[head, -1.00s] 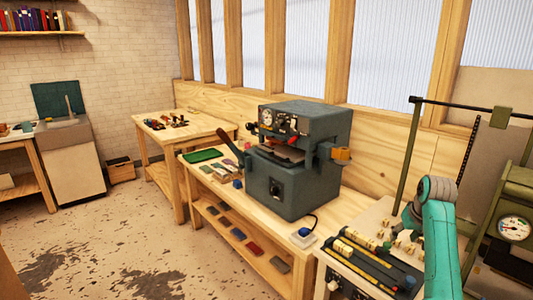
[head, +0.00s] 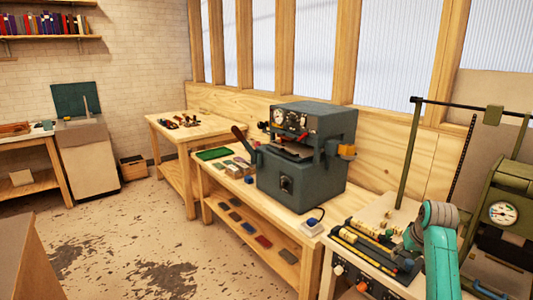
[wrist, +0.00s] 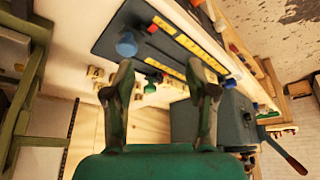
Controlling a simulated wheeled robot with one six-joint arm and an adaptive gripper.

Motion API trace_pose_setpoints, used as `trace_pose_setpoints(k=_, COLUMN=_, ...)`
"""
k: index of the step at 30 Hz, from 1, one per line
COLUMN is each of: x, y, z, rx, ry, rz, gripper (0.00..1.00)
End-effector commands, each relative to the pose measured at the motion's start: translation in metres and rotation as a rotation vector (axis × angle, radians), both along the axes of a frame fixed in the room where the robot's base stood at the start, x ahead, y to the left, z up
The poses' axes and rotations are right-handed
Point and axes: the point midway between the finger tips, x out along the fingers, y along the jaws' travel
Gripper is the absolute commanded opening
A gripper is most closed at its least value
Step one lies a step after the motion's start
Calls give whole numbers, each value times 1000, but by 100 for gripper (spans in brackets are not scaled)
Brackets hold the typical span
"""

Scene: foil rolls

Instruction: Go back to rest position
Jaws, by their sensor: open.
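My gripper (wrist: 160,78) shows in the wrist view with its two green fingers spread apart and nothing between them. Beyond the fingertips is a dark panel (wrist: 128,20) with yellow strips and a blue knob, on a pale bench top. My teal arm stands at the lower right of the head view, beside a bench with a dark rack of yellow-marked rods (head: 362,250). Small brass pieces (head: 388,232) lie behind the rack. My gripper cannot be made out in the head view.
A grey-blue press (head: 305,155) stands on the middle wooden bench. A green frame machine with a gauge (head: 503,212) is at the far right. A brown bench corner (head: 25,265) is at the lower left. The floor (head: 150,240) between is clear.

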Motion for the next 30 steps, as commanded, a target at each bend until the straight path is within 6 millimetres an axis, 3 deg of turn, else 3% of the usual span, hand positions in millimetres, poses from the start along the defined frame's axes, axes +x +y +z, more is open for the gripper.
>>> trace_pose_setpoints(k=8, x=-14, y=21, z=-59, rx=-9, ry=-42, rz=1, gripper=57)
trace_pose_setpoints(k=14, x=-41, y=48, z=-125, rx=-22, ry=-101, rz=3, gripper=57)
trace_pose_setpoints(k=21, x=-92, y=85, z=-197, rx=-39, ry=-187, rz=4, gripper=57)
trace_pose_setpoints(k=30, x=-174, y=129, z=-258, rx=-57, ry=-293, rz=10, gripper=57)
